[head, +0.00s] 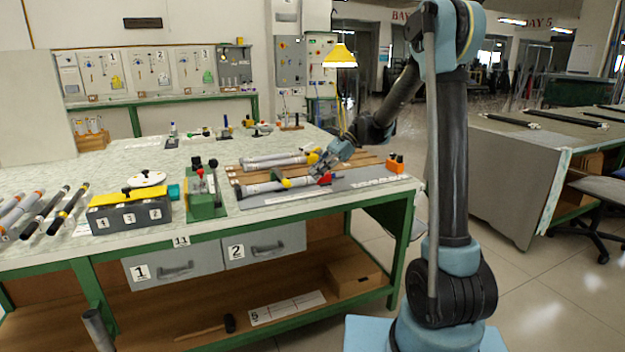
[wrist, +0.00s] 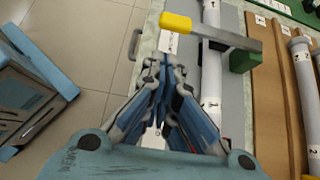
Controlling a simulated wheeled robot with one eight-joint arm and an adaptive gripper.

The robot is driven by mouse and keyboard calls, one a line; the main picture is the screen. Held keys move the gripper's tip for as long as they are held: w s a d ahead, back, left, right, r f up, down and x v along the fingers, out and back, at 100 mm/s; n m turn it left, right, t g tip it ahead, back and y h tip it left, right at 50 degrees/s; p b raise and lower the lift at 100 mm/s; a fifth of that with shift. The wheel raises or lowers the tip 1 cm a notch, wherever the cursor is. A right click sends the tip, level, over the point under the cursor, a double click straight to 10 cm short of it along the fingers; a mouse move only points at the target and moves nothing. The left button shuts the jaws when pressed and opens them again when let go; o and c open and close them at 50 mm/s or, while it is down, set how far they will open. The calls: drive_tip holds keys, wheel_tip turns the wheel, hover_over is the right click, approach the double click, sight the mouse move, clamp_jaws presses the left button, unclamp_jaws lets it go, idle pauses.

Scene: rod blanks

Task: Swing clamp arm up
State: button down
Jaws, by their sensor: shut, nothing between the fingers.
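The clamp arm (wrist: 213,33) is a grey bar with a yellow grip (wrist: 175,22) at its free end. In the wrist view it lies across a light rod (wrist: 211,85) and meets a green block (wrist: 245,57) on the right. In the head view, the small yellow grip (head: 286,183) shows on the rod (head: 262,188) on the bench. My gripper (wrist: 165,68) is shut and empty, its fingertips apart from the yellow grip in the wrist picture. In the head view my gripper (head: 324,168) is over the right part of the rod, near a red piece (head: 325,179).
Brown boards (head: 356,160) with more rods (head: 275,161) lie behind the clamp. A green fixture (head: 206,204) with upright levers and a grey numbered box (head: 128,216) stand to the left. Floor is open beyond.

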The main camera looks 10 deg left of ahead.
sight(281, 178)
drive_tip(key=x, duration=0.8)
drive_tip(key=shift+s+a+f, duration=0.15)
drive_tip(key=shift+a, duration=0.05)
